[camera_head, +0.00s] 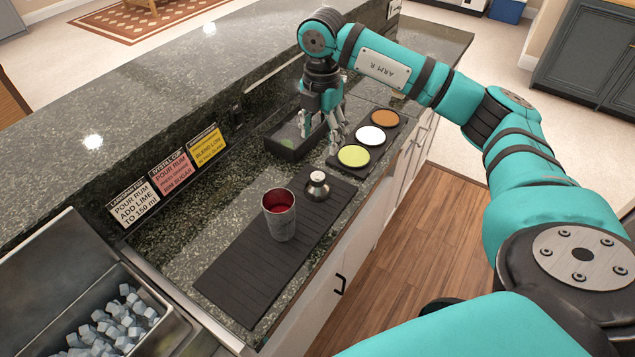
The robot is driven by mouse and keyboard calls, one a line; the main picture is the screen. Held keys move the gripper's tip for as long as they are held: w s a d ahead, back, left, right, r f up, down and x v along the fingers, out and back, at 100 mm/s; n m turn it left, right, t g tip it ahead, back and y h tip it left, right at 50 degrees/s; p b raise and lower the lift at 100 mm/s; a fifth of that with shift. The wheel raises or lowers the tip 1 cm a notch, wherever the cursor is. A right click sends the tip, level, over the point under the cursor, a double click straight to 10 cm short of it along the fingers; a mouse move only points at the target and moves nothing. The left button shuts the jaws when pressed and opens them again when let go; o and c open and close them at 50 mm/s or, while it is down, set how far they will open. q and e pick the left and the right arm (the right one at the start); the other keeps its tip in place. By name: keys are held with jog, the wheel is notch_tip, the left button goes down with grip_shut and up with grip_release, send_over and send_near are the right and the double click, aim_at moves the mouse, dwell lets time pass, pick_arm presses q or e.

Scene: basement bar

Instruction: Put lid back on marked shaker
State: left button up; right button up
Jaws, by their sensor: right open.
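A metal shaker cup (279,216) stands upright and open on a black ribbed mat (245,265), with red inside. Its silver domed lid (317,187) sits on the mat, just behind and to the right of the cup, apart from it. My right gripper (322,136) is open and points down beyond the lid, over the area between a dark tray and the coloured discs. I see nothing between its fingers. My left gripper is not in view.
The dark tray (272,140) holds something green. A dark board (335,162) carries green, white and orange discs. Recipe cards (170,175) lean against the raised bar ledge. An ice bin (55,310) is at lower left. The mat's near half is clear.

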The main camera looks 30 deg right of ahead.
jog(key=p, duration=0.2)
send_over(318, 175)
jog(key=f, duration=0.6)
jog(key=shift+d+f, duration=0.2)
jog(key=shift+d, duration=0.15)
jog(key=shift+f, duration=0.45)
jog(key=shift+f, duration=0.15)
jog(key=f, duration=0.1)
jog(key=f+p, duration=0.1)
jog(key=f, duration=0.1)
jog(key=f+p, duration=0.1)
jog(key=shift+a+f, duration=0.15)
jog(key=shift+a, duration=0.25)
jog(key=shift+f, duration=0.3)
jog(key=shift+c, duration=0.2)
